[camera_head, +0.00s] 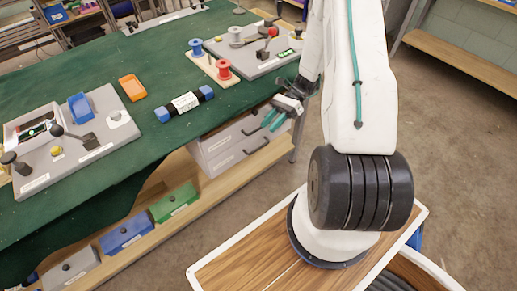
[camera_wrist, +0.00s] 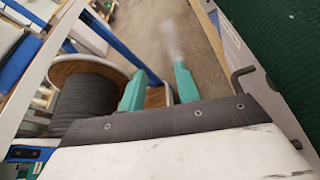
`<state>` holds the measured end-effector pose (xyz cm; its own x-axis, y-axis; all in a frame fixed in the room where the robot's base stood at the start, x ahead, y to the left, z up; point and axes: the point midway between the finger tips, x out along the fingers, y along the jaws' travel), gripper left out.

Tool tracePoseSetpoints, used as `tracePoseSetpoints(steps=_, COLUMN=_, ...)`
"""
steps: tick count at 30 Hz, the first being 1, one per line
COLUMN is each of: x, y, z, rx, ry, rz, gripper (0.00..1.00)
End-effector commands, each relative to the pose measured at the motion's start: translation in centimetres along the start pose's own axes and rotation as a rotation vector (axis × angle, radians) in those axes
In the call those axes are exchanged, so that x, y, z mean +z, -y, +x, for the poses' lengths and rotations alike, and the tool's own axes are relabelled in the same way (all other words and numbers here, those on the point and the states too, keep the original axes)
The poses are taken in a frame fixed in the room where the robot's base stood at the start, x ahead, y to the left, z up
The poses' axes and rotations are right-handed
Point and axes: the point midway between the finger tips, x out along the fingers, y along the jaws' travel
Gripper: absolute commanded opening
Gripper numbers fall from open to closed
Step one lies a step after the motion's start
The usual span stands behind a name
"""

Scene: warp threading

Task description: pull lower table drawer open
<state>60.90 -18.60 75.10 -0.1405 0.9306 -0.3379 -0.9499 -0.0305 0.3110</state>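The grey drawer unit hangs under the green-topped table, with an upper drawer (camera_head: 225,138) and a lower drawer (camera_head: 232,160). The lower drawer has a dark bar handle (camera_head: 257,158). The lower drawer looks shut. My gripper (camera_head: 272,122) is in front of the drawer unit's right part, with its teal fingers apart and nothing between them. In the wrist view my gripper (camera_wrist: 160,72) also shows spread and empty. A dark handle (camera_wrist: 243,74) on a grey face lies right of the fingers, apart from them. I cannot tell which drawer it belongs to.
The green table (camera_head: 120,70) carries fixture boards, spools and a black-and-blue roll (camera_head: 185,103). A wooden lower shelf (camera_head: 205,195) with blue, green and grey bins runs below. Open floor (camera_head: 450,150) lies to the right.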

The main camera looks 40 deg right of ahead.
Motion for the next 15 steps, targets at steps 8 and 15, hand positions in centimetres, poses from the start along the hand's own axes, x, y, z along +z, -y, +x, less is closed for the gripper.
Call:
tracePoseSetpoints(steps=8, x=-10.5, y=4.3, z=1.7, rx=-0.156, ry=0.332, rz=0.41, gripper=0.33)
tracePoseSetpoints(steps=15, x=-19.1, y=8.9, z=2.2, rx=-0.246, ry=0.742, rz=0.858, gripper=0.33)
